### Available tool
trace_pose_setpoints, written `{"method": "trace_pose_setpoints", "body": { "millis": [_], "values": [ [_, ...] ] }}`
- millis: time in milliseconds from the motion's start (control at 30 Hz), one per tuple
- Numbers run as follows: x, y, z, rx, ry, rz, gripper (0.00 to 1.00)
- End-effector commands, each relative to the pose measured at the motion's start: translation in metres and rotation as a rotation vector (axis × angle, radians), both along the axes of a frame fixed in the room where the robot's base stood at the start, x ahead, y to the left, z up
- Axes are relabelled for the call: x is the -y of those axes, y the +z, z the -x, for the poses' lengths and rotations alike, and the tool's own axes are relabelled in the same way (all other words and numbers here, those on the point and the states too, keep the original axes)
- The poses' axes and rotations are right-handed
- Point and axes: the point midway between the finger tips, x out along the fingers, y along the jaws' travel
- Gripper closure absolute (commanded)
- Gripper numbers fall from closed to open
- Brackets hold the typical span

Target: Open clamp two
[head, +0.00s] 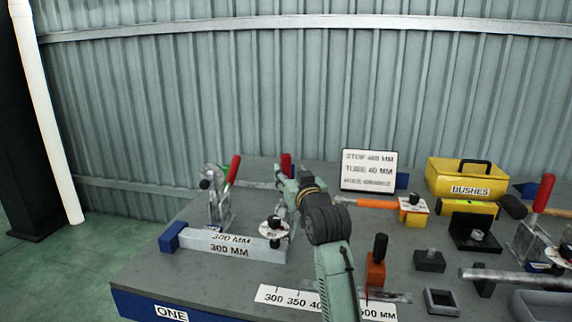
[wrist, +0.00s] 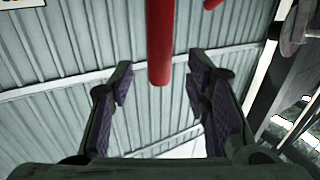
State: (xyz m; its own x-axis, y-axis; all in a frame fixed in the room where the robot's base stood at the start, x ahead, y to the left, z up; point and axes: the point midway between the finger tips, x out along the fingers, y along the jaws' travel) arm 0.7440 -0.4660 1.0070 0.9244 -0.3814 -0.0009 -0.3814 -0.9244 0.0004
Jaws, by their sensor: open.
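A toggle clamp with a red handle (head: 231,169) stands at the left of the table, its handle raised and tilted. A second red handle (head: 287,164) shows just behind my wrist; its clamp body is mostly hidden. Another clamp with a red-orange handle (head: 544,193) stands at the far right. I cannot read a number on any clamp. In the wrist view my gripper (wrist: 158,76) is open, and a red handle (wrist: 160,42) hangs into view between its fingertips, with no clear contact. Part of another red handle (wrist: 213,3) shows at the top edge.
A grey bar marked 300 MM (head: 229,246) lies left of my arm. A sign (head: 368,171), a yellow BUSHES box (head: 464,179) and an orange-handled tool (head: 366,203) are to the right. A red block with a black knob (head: 376,270) stands close right of my arm.

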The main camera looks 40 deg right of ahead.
Motion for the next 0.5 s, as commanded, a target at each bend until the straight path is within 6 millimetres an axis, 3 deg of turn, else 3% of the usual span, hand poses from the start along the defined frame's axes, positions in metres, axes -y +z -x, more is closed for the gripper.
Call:
{"method": "trace_pose_setpoints", "body": {
  "millis": [233,500],
  "values": [
    [0.016,0.002,-0.038,0.0,-0.001,0.0,0.56],
    [0.022,0.0,-0.051,0.001,-0.001,0.0,0.56]
  ]
}}
